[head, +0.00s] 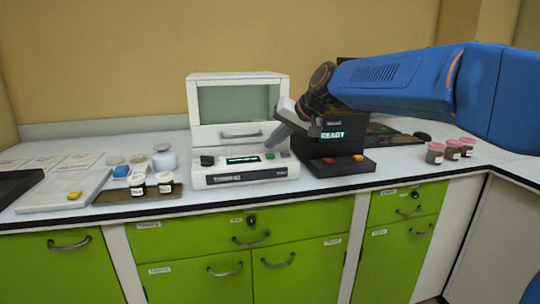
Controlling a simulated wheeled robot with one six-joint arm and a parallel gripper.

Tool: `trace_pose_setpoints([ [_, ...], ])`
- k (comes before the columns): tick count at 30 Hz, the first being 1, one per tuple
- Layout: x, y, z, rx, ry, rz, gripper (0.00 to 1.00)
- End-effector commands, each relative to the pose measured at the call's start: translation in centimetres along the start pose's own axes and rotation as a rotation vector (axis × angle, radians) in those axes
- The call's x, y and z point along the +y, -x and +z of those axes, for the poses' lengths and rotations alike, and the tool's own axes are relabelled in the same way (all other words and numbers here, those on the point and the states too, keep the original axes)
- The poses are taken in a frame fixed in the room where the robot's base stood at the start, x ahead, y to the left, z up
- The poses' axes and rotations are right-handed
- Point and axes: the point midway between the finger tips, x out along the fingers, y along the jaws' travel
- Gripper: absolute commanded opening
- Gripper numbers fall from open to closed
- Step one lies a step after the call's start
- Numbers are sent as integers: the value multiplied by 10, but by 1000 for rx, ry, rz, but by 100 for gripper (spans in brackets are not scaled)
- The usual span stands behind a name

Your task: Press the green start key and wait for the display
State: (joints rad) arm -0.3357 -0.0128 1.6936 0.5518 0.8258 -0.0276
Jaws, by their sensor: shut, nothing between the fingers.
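A white instrument (240,178) with a glass-fronted chamber stands on the bench, mid-picture. Its sloped front panel bears a small lit display (243,160), whose text is too small to read. Right of the display are a green key (270,156) and a reddish key (285,154). A black device (340,155) behind and right of my gripper has a display (333,134) reading READY.
The black device's base has a red key (329,161) and an orange key (357,158). The bench front edge is clear.

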Motion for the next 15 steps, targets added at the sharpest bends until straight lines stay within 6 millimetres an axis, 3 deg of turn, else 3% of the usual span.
trace_pose_setpoints([
  [15, 4, -5, 4, 0, 0, 0, 0],
])
